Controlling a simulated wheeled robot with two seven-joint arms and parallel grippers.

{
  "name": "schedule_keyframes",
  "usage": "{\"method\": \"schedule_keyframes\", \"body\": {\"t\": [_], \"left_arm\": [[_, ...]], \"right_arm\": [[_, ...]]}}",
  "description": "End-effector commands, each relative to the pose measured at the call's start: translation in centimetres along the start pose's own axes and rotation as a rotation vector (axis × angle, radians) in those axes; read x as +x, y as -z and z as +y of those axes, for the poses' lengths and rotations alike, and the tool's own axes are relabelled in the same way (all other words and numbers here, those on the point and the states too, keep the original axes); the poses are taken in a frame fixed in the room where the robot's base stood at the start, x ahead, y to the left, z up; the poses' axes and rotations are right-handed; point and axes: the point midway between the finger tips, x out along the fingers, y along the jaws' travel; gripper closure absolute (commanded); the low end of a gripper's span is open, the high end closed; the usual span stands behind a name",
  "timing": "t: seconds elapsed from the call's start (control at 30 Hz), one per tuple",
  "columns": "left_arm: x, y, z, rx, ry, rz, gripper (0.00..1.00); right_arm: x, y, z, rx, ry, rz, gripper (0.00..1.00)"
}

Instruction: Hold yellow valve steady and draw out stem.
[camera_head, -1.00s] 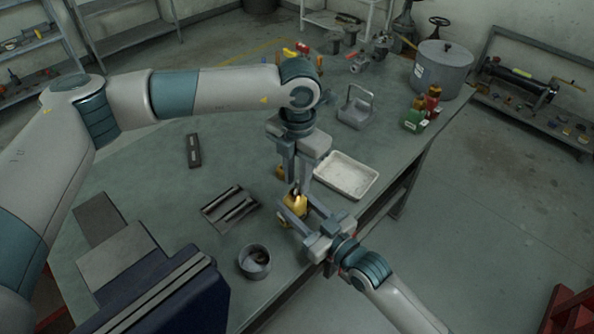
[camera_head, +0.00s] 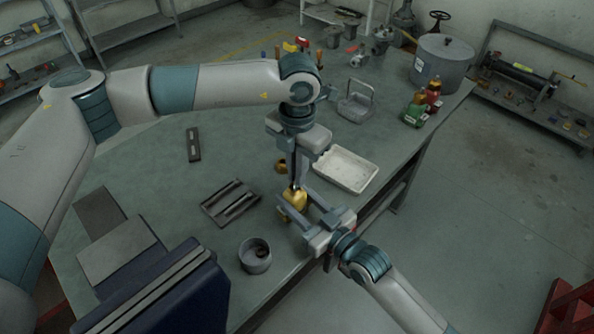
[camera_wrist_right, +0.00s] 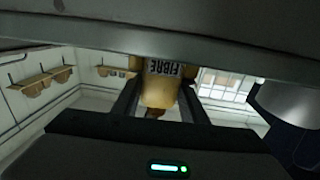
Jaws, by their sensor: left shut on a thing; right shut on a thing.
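The yellow valve (camera_head: 294,204) is above the bench near its front edge, between my two grippers. My right gripper (camera_head: 296,208) comes in from the lower right and is shut on the valve body. In the right wrist view the yellow body (camera_wrist_right: 160,88) sits between the two dark fingers, with an upside-down label reading FIBRE. My left gripper (camera_head: 296,184) points down from above and is shut at the top of the valve, where the stem is. The stem is mostly hidden by the fingers, and I cannot tell how far it is out.
A white tray (camera_head: 345,184) lies right of the grippers. A dark slotted tray (camera_head: 217,214) and a round grey cup (camera_head: 247,266) lie to the left. A small brass piece (camera_head: 281,167) is behind the left fingers. Bare bench top (camera_head: 235,150) lies farther left.

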Motion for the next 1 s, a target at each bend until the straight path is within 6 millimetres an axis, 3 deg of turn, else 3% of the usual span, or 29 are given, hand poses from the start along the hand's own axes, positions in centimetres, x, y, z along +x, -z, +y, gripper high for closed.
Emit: {"method": "schedule_keyframes", "body": {"t": [1.0], "left_arm": [[-1.01, -0.01, 0.02, 0.000, 0.000, -0.001, 1.00]], "right_arm": [[0.00, 0.00, 0.02, 0.000, 0.000, 0.000, 0.94]]}}
